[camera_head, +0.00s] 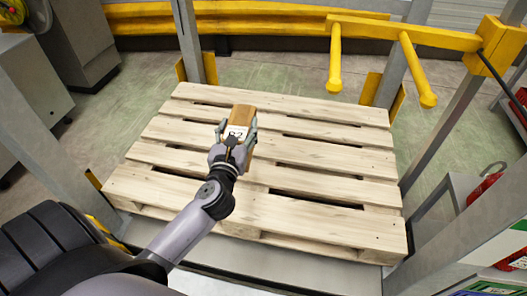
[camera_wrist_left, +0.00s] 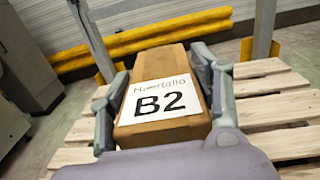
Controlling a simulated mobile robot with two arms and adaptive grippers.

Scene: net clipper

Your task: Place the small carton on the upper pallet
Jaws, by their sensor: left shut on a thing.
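The small carton (camera_head: 242,118) is a brown box with a white label, which reads B2 in the left wrist view (camera_wrist_left: 161,103). My left gripper (camera_head: 236,127) is shut on the carton, one finger on each side of it. The carton is over the left-centre part of the upper pallet (camera_head: 320,208), a light wooden slatted pallet. The pallet also shows behind the carton in the left wrist view (camera_wrist_left: 272,110). I cannot tell whether the carton touches the slats or is held just above them. My right gripper is not in view.
Grey upright posts (camera_head: 187,40) stand around the pallet. A yellow bar with two prongs (camera_head: 405,34) reaches over its back right. A yellow rail (camera_head: 260,18) runs behind. Grey cabinets (camera_head: 78,45) stand at the left. The pallet's slats around the carton are bare.

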